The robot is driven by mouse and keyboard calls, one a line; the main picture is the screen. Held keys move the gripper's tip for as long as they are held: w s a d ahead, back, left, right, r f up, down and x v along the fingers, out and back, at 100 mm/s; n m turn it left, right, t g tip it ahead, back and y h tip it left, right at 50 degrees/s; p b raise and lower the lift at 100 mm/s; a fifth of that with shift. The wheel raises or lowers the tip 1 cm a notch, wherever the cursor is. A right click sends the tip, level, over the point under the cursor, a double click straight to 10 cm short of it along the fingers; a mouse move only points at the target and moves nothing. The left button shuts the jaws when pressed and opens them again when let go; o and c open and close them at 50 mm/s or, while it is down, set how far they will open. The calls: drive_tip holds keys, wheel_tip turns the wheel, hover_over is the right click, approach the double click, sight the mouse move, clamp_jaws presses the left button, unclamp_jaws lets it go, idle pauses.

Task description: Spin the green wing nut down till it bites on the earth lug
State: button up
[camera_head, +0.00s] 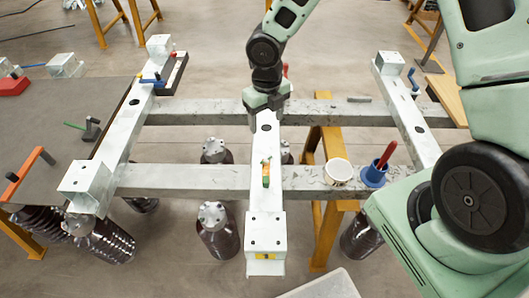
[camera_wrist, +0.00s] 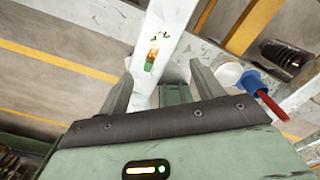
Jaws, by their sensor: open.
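Thread and seating are too small to make out.
A white tub (camera_head: 339,170) and a blue cup (camera_head: 373,176) with a red handle stand on the front cross beam, right of the middle beam. Brown insulators (camera_head: 218,235) hang below. A dark bench (camera_head: 40,110) holding tools is at left. The middle beam's front part is clear.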

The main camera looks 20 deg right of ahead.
sight(266, 159)
wheel_tip(266, 159, down, 16)
drive_tip(key=shift+f+p, duration=0.25)
drive_tip(key=shift+p, duration=0.1)
drive_tip(key=c, duration=1)
